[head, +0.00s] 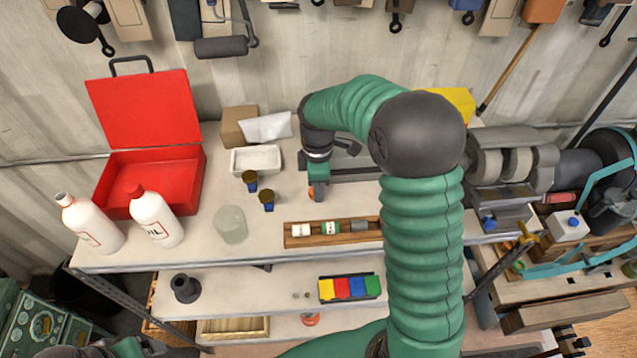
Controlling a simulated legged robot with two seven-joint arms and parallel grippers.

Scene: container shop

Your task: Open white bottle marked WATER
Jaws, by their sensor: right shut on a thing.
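Two white bottles stand at the left end of the bench. The left bottle (92,226) has a greyish top with no red cap showing, and its label is too small to read. The right bottle (158,220) has a red cap (134,190) and lettering that looks like OIL. My right gripper (317,188) is over the middle of the bench, well to the right of both bottles. It is shut on a small orange-red thing (312,193), mostly hidden by the fingers; I cannot tell whether it is a cap. My left gripper is out of view.
An open red case (180,165) stands behind the bottles. A clear glass (230,224), two small dark-topped items (250,180), a white tray (255,160) and a wooden rack (300,241) stand between the bottles and my right arm. A lathe-like machine (510,165) is at right.

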